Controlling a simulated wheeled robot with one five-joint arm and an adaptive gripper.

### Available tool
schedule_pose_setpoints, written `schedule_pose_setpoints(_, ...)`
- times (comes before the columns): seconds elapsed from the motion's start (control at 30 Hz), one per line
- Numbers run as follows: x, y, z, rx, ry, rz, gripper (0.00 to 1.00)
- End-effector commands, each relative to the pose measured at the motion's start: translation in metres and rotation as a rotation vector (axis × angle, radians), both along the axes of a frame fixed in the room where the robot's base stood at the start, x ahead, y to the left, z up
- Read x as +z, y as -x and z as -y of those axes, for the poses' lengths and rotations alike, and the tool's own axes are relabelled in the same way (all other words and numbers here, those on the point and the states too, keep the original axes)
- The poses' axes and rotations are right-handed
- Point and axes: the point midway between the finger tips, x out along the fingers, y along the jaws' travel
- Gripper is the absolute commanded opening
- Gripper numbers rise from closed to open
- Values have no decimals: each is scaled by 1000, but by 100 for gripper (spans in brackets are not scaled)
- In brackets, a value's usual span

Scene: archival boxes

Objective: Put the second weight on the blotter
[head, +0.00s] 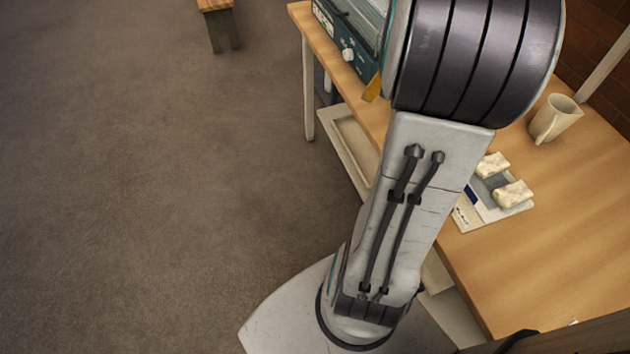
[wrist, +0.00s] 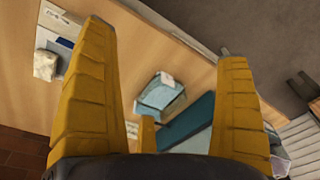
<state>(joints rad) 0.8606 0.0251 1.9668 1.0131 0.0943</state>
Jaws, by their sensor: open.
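Two cream, stone-like weights sit on the table to the right of my arm in the head view, one farther back (head: 492,165) and one nearer (head: 513,194). They rest on or against a pale flat board (head: 470,216) with grey and blue areas, perhaps the blotter. My arm hides its left part. In the wrist view one weight (wrist: 45,66) shows left of my fingers, beside the pale board (wrist: 60,20). My gripper (wrist: 165,41) is open, its yellow fingers wide apart with nothing between them, above the table. In the head view only a yellow finger piece shows.
A teal device (head: 347,55) with a white knob stands at the table's far left end. A small glassy teal tray (wrist: 160,94) lies beyond my fingers in the wrist view. A cream jug (head: 555,118) stands behind the weights. The table's front right (head: 560,260) is clear.

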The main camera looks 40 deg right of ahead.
Motion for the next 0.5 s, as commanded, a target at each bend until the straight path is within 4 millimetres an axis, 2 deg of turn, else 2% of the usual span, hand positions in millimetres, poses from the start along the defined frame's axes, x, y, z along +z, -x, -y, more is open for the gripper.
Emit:
schedule_pose_setpoints(0.03, 4, -10, -30, 96, 13, 11, 93)
schedule_pose_setpoints(0.2, 8, -17, -117, 380, 45, 45, 93)
schedule_pose_setpoints(0.3, 7, -10, -160, 534, 59, 66, 93)
schedule_pose_setpoints(0.4, 3, 1, -193, 668, 70, 87, 93)
schedule_pose_setpoints(0.5, -2, 14, -217, 777, 77, 105, 93)
